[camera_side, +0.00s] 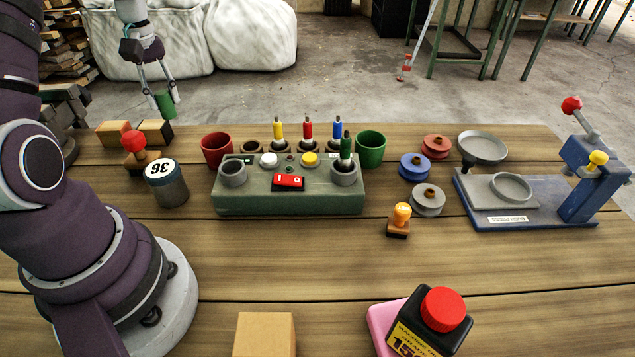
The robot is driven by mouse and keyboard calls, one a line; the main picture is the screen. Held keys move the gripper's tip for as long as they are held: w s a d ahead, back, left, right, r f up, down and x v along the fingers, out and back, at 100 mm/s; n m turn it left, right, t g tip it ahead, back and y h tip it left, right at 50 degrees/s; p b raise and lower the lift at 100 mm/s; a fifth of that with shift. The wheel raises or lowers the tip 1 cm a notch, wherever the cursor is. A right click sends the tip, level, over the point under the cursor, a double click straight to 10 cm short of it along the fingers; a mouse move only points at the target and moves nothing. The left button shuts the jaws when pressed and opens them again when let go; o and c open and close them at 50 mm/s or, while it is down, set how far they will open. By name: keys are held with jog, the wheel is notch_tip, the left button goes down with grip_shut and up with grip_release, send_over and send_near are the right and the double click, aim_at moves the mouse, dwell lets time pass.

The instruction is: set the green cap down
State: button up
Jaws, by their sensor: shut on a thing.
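My gripper (160,92) is at the upper left of the side view, pointing down. It is shut on the green cap (166,104), a small green cylinder. The cap hangs in the air and shows against the floor and white sacks, just above the table's far edge in the picture. Its height and exact place over the table or beyond it cannot be told from this one view. The fingers partly cover the cap's upper side.
Below the cap stand wooden blocks (114,133), a red-knobbed stamp (134,142) and a grey jar (167,186). A green-grey console (289,197) with pens sits mid-table, between red (216,149) and green (371,150) cups. A blue press (575,205) stands right. The front centre-right tabletop (330,255) is clear.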

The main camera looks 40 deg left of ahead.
jog(key=w+d+m, duration=0.1)
jog(key=w+d, duration=0.1)
jog(key=d, duration=0.1)
jog(key=w+d+m, duration=0.2)
jog(key=d, duration=0.1)
jog(key=w+d+m, duration=0.2)
jog(key=d, duration=0.2)
jog(key=shift+w+r, duration=0.15)
jog(key=shift+r, duration=0.05)
jog(key=d+m, duration=0.2)
jog(key=d, duration=0.2)
jog(key=w+d+m, duration=0.1)
jog(key=d+m, duration=0.1)
jog(key=d, duration=0.3)
jog(key=d+m, duration=0.2)
jog(key=d, duration=0.3)
jog(key=shift+w+d+f, duration=0.15)
jog(key=shift+w+f, duration=0.15)
jog(key=s+d+f+m, duration=0.1)
jog(key=s+d+m, duration=0.25)
jog(key=d, duration=0.35)
jog(key=s+d+m, duration=0.3)
jog(key=d+m, duration=0.1)
jog(key=d, duration=0.3)
jog(key=shift+m, duration=0.25)
notch_tip(320, 180, down, 8)
jog(key=shift+a+r, duration=0.1)
jog(key=shift+a, duration=0.05)
jog(key=o, duration=0.8)
jog(key=shift+o, duration=0.2)
